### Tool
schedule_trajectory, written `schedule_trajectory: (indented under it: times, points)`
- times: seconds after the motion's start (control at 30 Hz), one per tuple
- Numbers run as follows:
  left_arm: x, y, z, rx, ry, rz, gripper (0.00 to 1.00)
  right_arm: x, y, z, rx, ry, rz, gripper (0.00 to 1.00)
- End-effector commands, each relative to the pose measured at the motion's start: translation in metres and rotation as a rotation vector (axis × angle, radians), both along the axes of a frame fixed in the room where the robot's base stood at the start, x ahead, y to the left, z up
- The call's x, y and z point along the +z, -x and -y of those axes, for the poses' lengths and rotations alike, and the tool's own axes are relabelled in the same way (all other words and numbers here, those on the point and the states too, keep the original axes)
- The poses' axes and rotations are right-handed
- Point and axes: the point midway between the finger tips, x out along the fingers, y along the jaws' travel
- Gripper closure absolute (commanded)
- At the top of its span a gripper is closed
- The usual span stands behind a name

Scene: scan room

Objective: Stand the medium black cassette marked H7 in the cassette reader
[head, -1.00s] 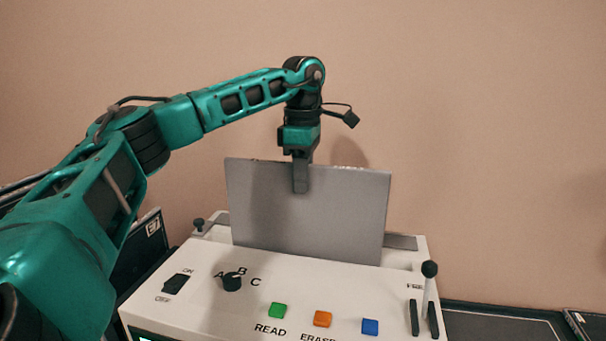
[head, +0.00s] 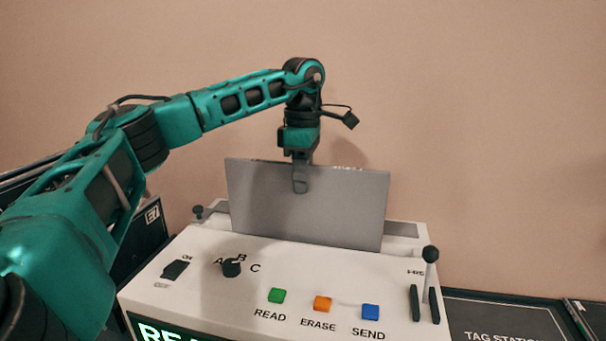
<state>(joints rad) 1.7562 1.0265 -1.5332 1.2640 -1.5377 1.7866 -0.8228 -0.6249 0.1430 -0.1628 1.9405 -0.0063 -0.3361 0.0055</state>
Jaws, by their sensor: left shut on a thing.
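A wide grey plate, the broad face of a cassette (head: 345,210), stands upright in the slot along the back of the white cassette reader (head: 200,250). Its lower edge is hidden in the slot, and I cannot tell whether it touches bottom. No H7 mark shows on this face. My left gripper (head: 300,180) comes down from above and is shut on the plate's top edge, left of its middle. One finger shows in front of the face. My right gripper is not in view.
The reader has a green READ button (head: 277,296), an orange ERASE button (head: 322,304), a blue SEND button (head: 370,312), a black knob (head: 232,268) and an upright lever (head: 429,275). A black cassette marked E7 (head: 150,230) stands left. A dark tag station (head: 500,318) lies right.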

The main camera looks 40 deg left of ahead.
Motion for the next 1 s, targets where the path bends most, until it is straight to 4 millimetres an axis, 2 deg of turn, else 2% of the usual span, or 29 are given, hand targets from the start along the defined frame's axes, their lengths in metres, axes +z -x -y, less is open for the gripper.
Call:
schedule_trajectory:
  times: [0.4,0.43,0.7,1.0]
  points:
    - [-0.0004,-0.0004,0.0003,0.000,0.002,0.005,1.00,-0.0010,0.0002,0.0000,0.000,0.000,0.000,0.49]
    - [-0.0004,-0.0005,0.0003,0.000,0.002,0.005,0.77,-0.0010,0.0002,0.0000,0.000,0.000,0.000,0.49]
    - [-0.0016,-0.0002,0.0001,0.000,0.001,0.003,0.51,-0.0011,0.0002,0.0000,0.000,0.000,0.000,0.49]
    - [-0.0014,0.0001,0.0000,0.000,0.000,-0.001,0.50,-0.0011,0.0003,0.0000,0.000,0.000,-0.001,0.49]
